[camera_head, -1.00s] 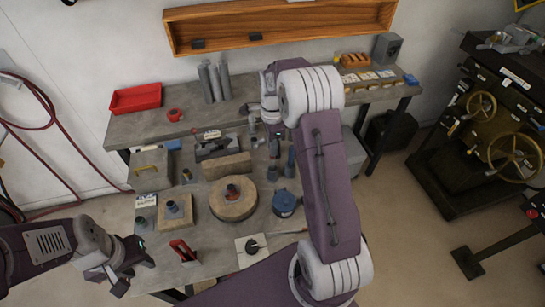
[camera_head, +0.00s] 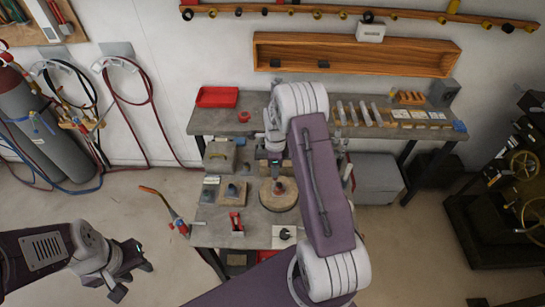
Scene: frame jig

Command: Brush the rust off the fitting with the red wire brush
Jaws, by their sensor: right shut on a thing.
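My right gripper (camera_head: 272,150) hangs over the workbench, partly hidden by my own arm. It is shut on a dark, narrow thing (camera_head: 276,172) pointing down, too small to identify surely. Just below stands a small fitting with a reddish-brown top (camera_head: 279,187) on a round tan disc (camera_head: 279,201). Whether the held thing touches it, I cannot tell. No red wire brush can be made out clearly. My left gripper (camera_head: 136,277) is open and empty, left of the bench and apart from it.
A torch-like tool (camera_head: 165,208) shows at the bench's left edge. Gas cylinders (camera_head: 50,135) stand at the far left.

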